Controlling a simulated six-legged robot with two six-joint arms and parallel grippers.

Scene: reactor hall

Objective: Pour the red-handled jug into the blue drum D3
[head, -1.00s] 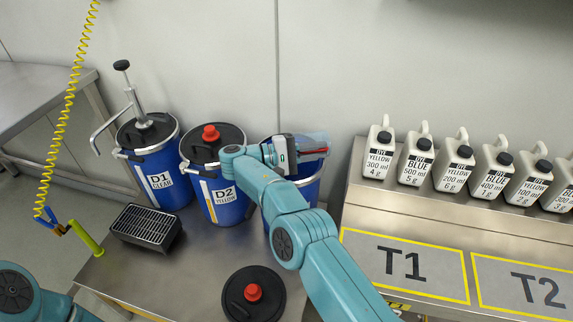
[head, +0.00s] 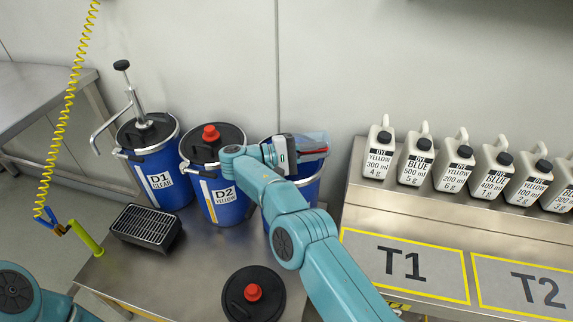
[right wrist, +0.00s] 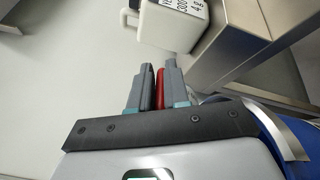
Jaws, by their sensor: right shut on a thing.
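The clear jug (head: 314,139) with its red handle (head: 314,151) is above the blue drum D3 (head: 309,188), whose label is hidden behind my right arm. The jug looks tipped over; its contents and any stream cannot be made out. My right gripper (head: 297,149) is shut on the red handle, which also shows between its fingers in the right wrist view (right wrist: 160,88). The drum's blue wall and pale rim show at the lower right of that view (right wrist: 304,138). My left arm shows only at the bottom left of the head view; its gripper is out of view.
Drums D1 (head: 163,178) and D2 (head: 226,205) stand left of D3. A black lid (head: 236,300) with a red cap and a black grated box (head: 146,226) are on the bench. Several dye bottles (head: 412,166) line the right-hand shelf. A yellow coiled hose (head: 60,130) hangs at left.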

